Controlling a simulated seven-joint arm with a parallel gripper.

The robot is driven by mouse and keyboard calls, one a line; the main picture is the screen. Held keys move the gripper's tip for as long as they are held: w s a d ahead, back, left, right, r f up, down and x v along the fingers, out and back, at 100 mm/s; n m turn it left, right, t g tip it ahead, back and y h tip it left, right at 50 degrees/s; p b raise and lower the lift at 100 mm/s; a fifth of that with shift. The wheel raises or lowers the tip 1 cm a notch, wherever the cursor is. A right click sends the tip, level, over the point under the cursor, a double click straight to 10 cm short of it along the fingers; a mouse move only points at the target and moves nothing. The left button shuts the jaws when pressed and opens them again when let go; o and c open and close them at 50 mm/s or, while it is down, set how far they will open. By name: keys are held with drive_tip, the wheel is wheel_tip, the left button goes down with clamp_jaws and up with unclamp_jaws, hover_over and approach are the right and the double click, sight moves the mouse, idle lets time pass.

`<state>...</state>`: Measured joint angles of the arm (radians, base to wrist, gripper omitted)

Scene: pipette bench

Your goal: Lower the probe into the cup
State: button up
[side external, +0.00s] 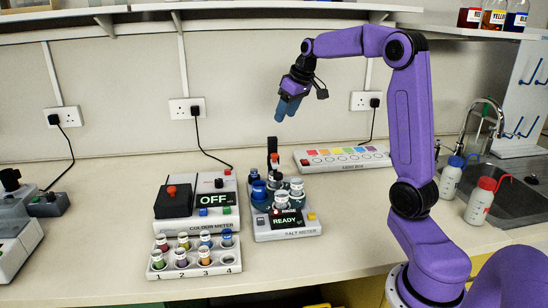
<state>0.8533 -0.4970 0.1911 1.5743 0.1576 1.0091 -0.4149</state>
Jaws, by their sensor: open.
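The salt meter (297,229) stands mid-bench, its small screen reading READY. A dark upright part (272,148), which looks like the probe holder, rises at its back with a red piece low on it; the probe tip cannot be made out. Several small cups stand on the meter around that part: a white-rimmed cup (296,187) at the right, a white-rimmed cup (281,200) in front and blue ones at the left. My gripper (287,112), with blue fingers, is open and empty. It hangs above the meter, apart from the upright part and cups.
The colour meter (174,226), reading OFF, stands left of the salt meter, with a numbered rack (156,270) of coloured vials in front. A light box (345,158) lies behind right. Two bottles (451,179) (480,203) stand by the sink. A shelf (120,9) runs above.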

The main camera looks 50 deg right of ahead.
drive_tip(key=v, duration=0.8)
drive_tip(key=s+a+f+n+g, duration=0.1)
drive_tip(key=s+a+f+n, duration=0.1)
drive_tip(key=a, duration=0.5)
drive_tip(key=s+a+f+n+g+y, duration=0.1)
drive_tip(key=s+a+f, duration=0.3)
drive_tip(key=a, duration=0.4)
drive_tip(key=s+a+f+n, duration=0.3)
drive_tip(key=a, duration=0.5)
drive_tip(key=shift+s+a+f+g+y, duration=0.2)
drive_tip(key=shift+f+g+y, duration=0.1)
drive_tip(key=shift+g, duration=0.1)
drive_tip(key=s+a+f+n, duration=0.2)
drive_tip(key=s+f, duration=0.3)
drive_tip(key=s, duration=0.5)
drive_tip(key=s+a+f+n+g+h, duration=0.1)
drive_tip(key=s+f+n, duration=0.3)
drive_tip(key=s, duration=0.6)
drive_tip(key=shift+s+a+f+n+g, duration=0.2)
drive_tip(key=shift+a+f+n+g, duration=0.1)
drive_tip(key=shift+a+f, duration=0.25)
drive_tip(key=shift+r, duration=0.15)
